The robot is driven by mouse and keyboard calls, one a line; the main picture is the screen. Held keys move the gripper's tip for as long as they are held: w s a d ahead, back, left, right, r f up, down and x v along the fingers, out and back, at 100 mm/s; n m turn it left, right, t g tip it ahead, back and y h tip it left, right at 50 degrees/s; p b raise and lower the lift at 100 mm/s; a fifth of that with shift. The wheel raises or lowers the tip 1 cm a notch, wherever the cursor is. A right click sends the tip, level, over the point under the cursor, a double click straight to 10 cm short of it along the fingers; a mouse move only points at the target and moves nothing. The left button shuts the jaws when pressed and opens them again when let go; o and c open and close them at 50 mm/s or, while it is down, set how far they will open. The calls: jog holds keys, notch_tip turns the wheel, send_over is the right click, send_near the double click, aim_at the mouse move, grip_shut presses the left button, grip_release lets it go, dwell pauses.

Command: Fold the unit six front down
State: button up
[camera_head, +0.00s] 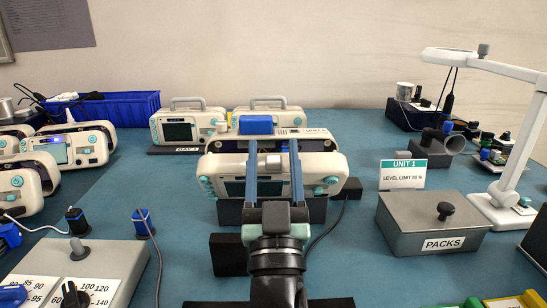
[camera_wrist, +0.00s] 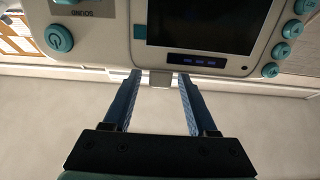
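Unit six is the pale monitor labelled "UNIT 6" (camera_head: 318,132) at the middle of the table. Its front (camera_head: 325,166), with a dark screen and teal buttons, faces me, and a dark gap shows between it and the housing behind. In the wrist view the front (camera_wrist: 110,28) fills the top, with a screen, a teal power button and upside-down "SOUND" lettering. A small grey tab (camera_wrist: 160,80) sits on its edge. My gripper (camera_head: 273,146) is open, its blue fingers before the front. In the wrist view the gripper (camera_wrist: 160,74) has its fingertips either side of the tab. Contact is unclear.
Two more monitors (camera_head: 188,126) stand behind, and others (camera_head: 72,149) at the left. A grey "PACKS" box (camera_head: 415,222), a "UNIT 1" sign (camera_head: 403,174) and a white lamp arm (camera_head: 505,69) are at the right. Black blocks (camera_head: 228,255) and cables lie nearby.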

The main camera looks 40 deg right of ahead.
jog(key=b+v, duration=0.3)
jog(key=v, duration=0.3)
jog(key=shift+s+a+f, duration=0.2)
jog(key=shift+f, duration=0.15)
jog(key=shift+s+a+b, duration=0.2)
jog(key=shift+s+b, duration=0.1)
jog(key=shift+s, duration=0.05)
jog(key=shift+c, duration=0.3)
